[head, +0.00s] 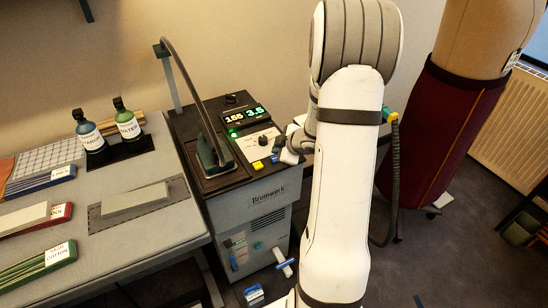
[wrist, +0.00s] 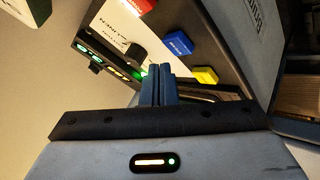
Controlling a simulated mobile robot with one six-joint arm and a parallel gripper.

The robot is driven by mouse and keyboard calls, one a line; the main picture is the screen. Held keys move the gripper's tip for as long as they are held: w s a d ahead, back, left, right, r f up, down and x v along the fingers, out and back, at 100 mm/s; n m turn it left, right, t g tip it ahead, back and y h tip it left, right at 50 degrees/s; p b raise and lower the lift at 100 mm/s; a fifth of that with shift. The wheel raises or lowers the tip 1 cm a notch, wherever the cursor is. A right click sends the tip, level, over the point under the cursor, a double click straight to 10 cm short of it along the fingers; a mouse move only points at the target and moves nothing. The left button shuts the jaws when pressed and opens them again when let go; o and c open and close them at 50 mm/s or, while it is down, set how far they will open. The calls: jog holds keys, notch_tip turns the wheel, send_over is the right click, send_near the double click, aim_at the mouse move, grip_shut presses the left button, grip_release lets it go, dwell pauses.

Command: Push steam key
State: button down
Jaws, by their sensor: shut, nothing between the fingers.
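The steam station's control panel carries a blue key (wrist: 178,43) with small white lettering, a yellow key (wrist: 205,75) and a red key (wrist: 138,6). The lettering is too small to read, so I cannot tell which is the steam key. In the head view the yellow key (head: 258,165) is at the panel's front edge, with the blue key (head: 273,159) to its right. My gripper (wrist: 158,72) is shut and empty, its fingertips just over the panel, near the black knob (wrist: 135,53) and apart from the blue key. In the head view my arm hides the red key.
An iron (head: 212,152) stands on the station, left of the panel. A lit green display (head: 245,113) is behind the knob. A worktable (head: 165,225) with bottles and fabric is to the left. A dress form (head: 430,130) stands right of my arm.

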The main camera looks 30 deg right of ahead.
notch_tip(320, 180, up, 6)
jog(key=p, duration=0.5)
jog(key=shift+f, duration=0.15)
